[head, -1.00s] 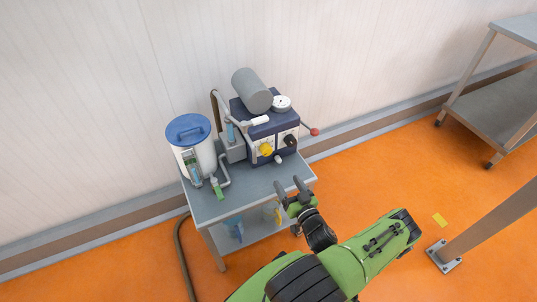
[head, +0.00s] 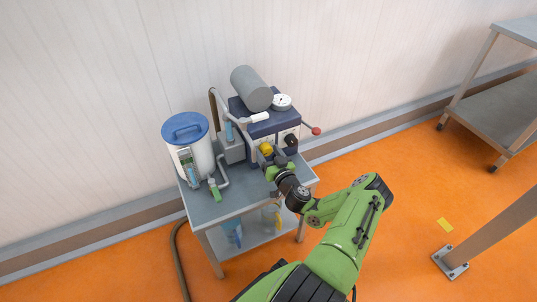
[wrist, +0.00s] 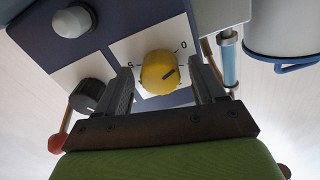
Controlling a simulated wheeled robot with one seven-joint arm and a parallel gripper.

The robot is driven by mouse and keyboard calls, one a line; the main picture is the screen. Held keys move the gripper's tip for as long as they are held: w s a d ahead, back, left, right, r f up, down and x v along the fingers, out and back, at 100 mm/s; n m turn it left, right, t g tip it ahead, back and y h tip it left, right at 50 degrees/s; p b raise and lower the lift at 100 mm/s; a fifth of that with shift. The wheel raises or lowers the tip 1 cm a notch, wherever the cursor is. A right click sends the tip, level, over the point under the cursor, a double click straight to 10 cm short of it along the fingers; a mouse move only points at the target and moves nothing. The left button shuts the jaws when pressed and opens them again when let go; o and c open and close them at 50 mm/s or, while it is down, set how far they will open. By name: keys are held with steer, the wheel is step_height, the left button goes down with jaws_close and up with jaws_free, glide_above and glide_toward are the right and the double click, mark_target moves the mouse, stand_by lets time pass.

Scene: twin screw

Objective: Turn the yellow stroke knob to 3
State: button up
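The yellow stroke knob (wrist: 158,72) sits on a white dial plate on the front of the dark blue machine (head: 240,112). In the wrist view its dark pointer line aims up and right, towards the 0 mark. My gripper (wrist: 165,80) is open, with one dark finger on each side of the knob. I cannot tell whether either finger touches it. In the head view the knob (head: 266,149) shows just above my gripper (head: 270,158), which partly covers the machine's front.
A black knob (wrist: 87,95) is beside the yellow one, and a grey knob (wrist: 73,20) is farther off. A red-ended lever (head: 316,131) sticks out right. A white canister with a blue lid (head: 186,127) stands left on the grey cart (head: 205,208).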

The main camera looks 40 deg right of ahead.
steer(key=c, duration=1)
